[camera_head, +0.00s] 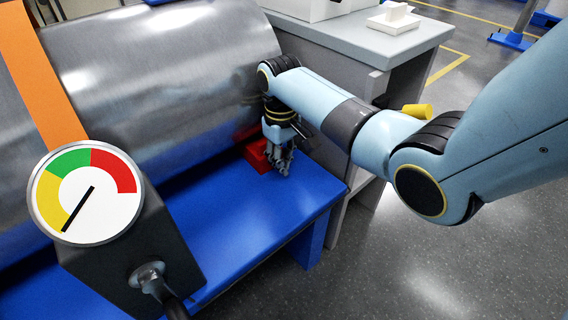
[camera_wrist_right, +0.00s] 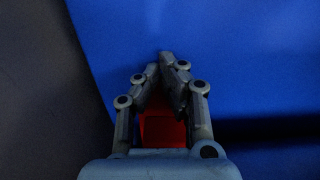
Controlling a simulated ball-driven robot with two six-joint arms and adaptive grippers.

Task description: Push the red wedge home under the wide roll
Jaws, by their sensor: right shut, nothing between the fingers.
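The red wedge (camera_head: 257,155) lies on the blue bench (camera_head: 250,218) at the foot of the wide metal roll (camera_head: 165,75), at the roll's right end. My right gripper (camera_head: 283,168) points down beside the wedge, at its right in the head view. Its fingers are shut with nothing between them. In the right wrist view, the fingertips (camera_wrist_right: 172,60) meet and part of the red wedge (camera_wrist_right: 160,130) shows behind them. I cannot tell whether the gripper touches the wedge, or how far under the roll the wedge reaches. My left gripper is not in view.
A round dial (camera_head: 85,194) on a dark box stands at the front left, its needle toward yellow. An orange band (camera_head: 35,75) wraps the roll. A grey cabinet (camera_head: 365,40) stands behind my right arm.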

